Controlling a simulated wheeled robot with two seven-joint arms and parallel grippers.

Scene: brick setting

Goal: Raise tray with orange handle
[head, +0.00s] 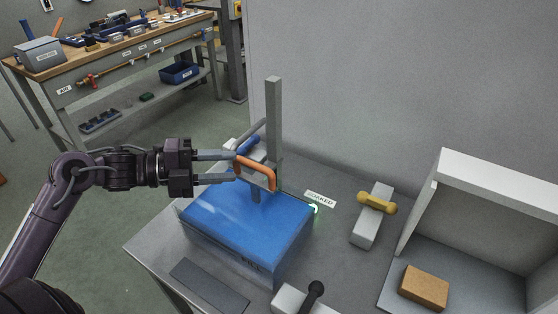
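The orange handle (262,164) is a C-shaped bar in front of an upright grey post (274,115), above the back of a blue box-like tray (245,220). How the handle joins the tray is partly hidden. My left gripper (235,167) reaches in from the left, its two fingers apart, one above the other. Its fingertips are at the left end of the handle; I cannot tell whether they touch it. My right gripper is not in view.
A white block with a yellow handle (377,203) stands right of the tray. A black-knobbed lever (315,290) is in front. A white open box (500,180) and a brown brick (424,287) are at right. A green light (314,209) glows by a label. A workbench (110,50) stands behind.

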